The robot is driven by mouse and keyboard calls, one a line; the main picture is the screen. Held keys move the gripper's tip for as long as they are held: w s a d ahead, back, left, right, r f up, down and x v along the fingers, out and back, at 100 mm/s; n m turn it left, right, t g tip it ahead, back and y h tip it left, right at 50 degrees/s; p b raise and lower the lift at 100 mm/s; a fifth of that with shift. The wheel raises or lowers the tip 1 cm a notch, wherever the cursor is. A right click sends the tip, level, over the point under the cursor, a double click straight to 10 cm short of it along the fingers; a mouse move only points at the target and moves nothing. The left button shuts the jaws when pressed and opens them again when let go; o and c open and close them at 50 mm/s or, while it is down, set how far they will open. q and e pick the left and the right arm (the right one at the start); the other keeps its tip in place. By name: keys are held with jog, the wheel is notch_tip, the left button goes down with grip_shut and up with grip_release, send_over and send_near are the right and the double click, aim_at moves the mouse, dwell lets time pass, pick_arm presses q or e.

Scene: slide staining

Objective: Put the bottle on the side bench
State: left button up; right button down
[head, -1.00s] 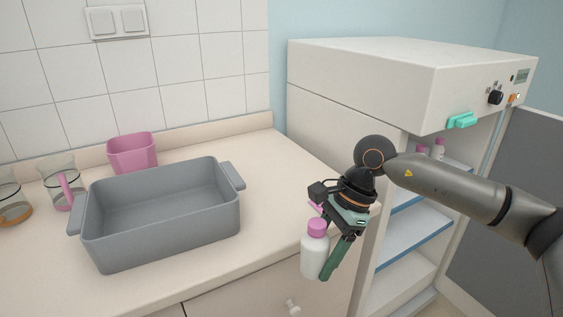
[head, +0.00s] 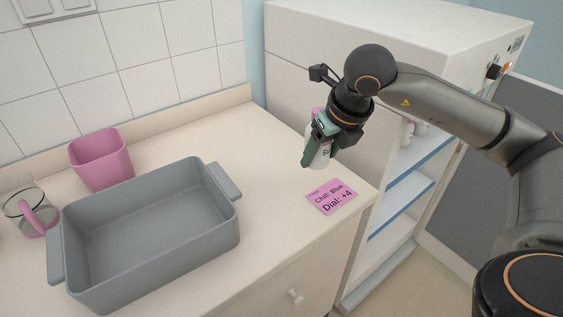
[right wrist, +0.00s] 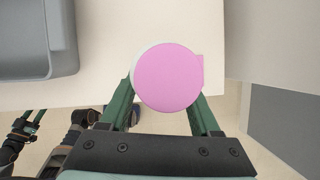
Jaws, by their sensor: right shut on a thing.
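The bottle (head: 321,157) is white with a pink cap and a partly hidden label. My right gripper (head: 319,147) is shut on it, its green fingers on either side. In the right wrist view the pink cap (right wrist: 167,78) hides most of the body below. The bottle is over the right part of the beige side bench (head: 275,190), behind the pink note; I cannot tell whether its base touches. My left gripper (right wrist: 32,117) shows small at the lower left of the right wrist view, its fingers apart and nothing seen between them.
A pink note (head: 331,196) reading "Chill: Blue, Dial: +4" lies near the bench's right edge. A grey tub (head: 88,262), a pink beaker (head: 102,160) and a glass mug (head: 29,207) stand to the left. The open white cabinet (head: 409,187) with shelves is at the right.

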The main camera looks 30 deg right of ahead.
jog(key=p, duration=0.2)
send_near(284, 172)
jog(key=shift+w+f, duration=0.75)
jog(key=shift+w, duration=0.1)
jog(key=shift+w+f, duration=0.15)
jog(key=shift+f, duration=0.1)
jog(key=f, duration=0.1)
jog(key=f+p, duration=0.1)
jog(key=f, duration=0.1)
jog(key=shift+w+d, duration=0.1)
jog(key=shift+w, duration=0.1)
jog(key=shift+f, duration=0.2)
jog(key=shift+f, duration=0.1)
